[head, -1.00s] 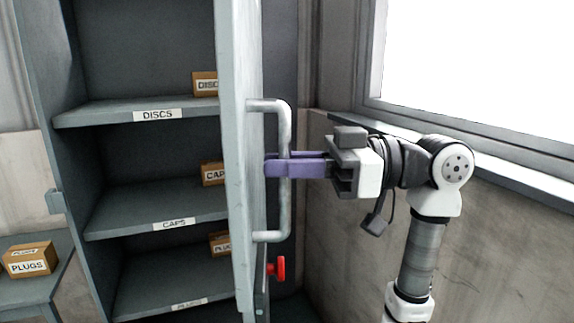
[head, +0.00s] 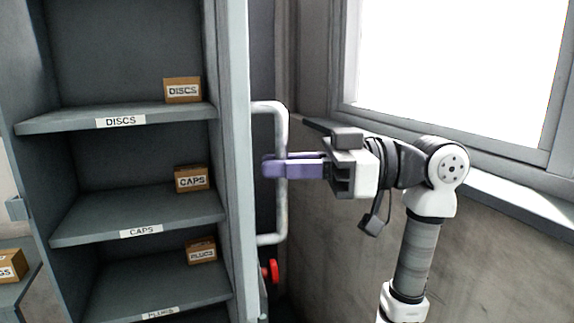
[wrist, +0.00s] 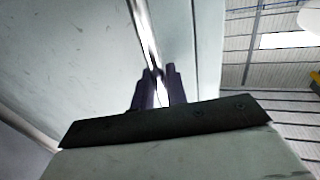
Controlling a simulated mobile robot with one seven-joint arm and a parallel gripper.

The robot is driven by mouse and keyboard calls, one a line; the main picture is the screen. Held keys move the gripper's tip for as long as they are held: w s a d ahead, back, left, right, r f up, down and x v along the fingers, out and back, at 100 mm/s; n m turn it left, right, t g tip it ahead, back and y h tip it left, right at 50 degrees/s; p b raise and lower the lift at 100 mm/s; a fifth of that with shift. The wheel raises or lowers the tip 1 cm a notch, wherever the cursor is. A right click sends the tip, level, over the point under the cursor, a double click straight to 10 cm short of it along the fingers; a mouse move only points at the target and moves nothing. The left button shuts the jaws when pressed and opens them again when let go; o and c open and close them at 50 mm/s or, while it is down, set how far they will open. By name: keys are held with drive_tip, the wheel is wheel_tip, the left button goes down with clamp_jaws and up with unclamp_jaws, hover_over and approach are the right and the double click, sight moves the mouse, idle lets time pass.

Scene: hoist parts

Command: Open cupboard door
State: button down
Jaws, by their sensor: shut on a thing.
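The grey cupboard door (head: 236,160) stands swung open, seen nearly edge-on to the right of the shelves in the head view. Its long metal handle (head: 283,222) is on the door's right-hand face, and it also shows in the wrist view (wrist: 143,32). My gripper (head: 272,166), with purple fingers, is shut on the handle near its middle. In the wrist view the two fingers (wrist: 156,92) sit on either side of the bar. A red knob (head: 271,271) is below the handle.
The open cupboard has a DISCS shelf (head: 60,122), a CAPS shelf (head: 80,230) and a PLUGS shelf (head: 110,293), each with a labelled box. Another box (head: 10,266) is at the left edge. A wall and window sill (head: 500,200) are close on the right.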

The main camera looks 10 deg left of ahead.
drive_tip(key=shift+w+r, duration=0.15)
drive_tip(key=shift+w, duration=0.05)
drive_tip(key=c, duration=1.5)
unclamp_jaws()
drive_tip(key=shift+a, duration=0.15)
drive_tip(key=b+v, duration=0.2)
drive_tip(key=v, duration=1.2)
drive_tip(key=shift+s, duration=0.15)
